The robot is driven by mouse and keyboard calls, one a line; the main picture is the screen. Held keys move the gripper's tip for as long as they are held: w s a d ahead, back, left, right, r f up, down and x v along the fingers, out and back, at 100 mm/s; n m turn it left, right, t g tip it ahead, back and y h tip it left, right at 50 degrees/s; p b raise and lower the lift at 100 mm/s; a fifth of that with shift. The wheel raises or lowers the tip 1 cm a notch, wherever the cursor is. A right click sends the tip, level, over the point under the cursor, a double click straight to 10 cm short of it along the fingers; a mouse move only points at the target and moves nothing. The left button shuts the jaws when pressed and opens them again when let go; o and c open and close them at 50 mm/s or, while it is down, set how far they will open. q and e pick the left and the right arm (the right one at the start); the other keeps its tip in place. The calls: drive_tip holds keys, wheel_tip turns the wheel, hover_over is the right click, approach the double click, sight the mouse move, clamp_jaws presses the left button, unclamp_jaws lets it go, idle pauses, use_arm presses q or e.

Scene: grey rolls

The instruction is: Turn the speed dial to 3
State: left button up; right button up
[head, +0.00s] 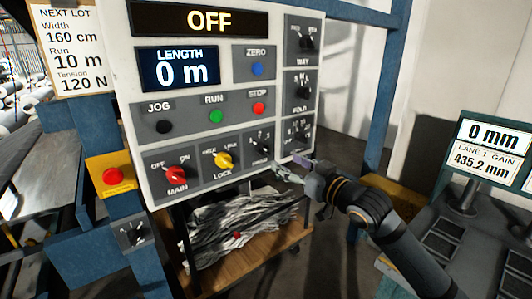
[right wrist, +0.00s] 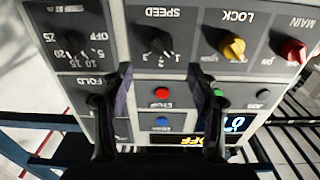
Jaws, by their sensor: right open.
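The speed dial (head: 263,147) is a small black knob at the lower right of the panel's bottom row. It also shows in the right wrist view (right wrist: 158,46), upside down, under the label SPEED, with small numerals around it. I cannot read its setting surely. My right gripper (head: 284,172) is open and empty, just below and in front of the dial in the head view. In the right wrist view its two fingertips (right wrist: 160,78) stand apart on either side of the dial's line, with no contact visible. My left gripper is not in view.
The panel (head: 228,125) reads OFF and 0 m. A yellow lock knob (head: 223,160) and red main knob (head: 175,174) sit left of the dial. More black dials (head: 303,90) are at its upper right. A red emergency button (head: 113,176) is at left.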

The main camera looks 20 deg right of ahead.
sight(267, 152)
drive_tip(key=p+x, duration=0.1)
drive_tip(key=x, duration=0.3)
drive_tip(key=p+x, duration=0.1)
drive_tip(key=x, duration=0.4)
drive_tip(key=shift+w+a, duration=0.2)
drive_tip(key=shift+a, duration=0.1)
drive_tip(key=shift+c, duration=0.4)
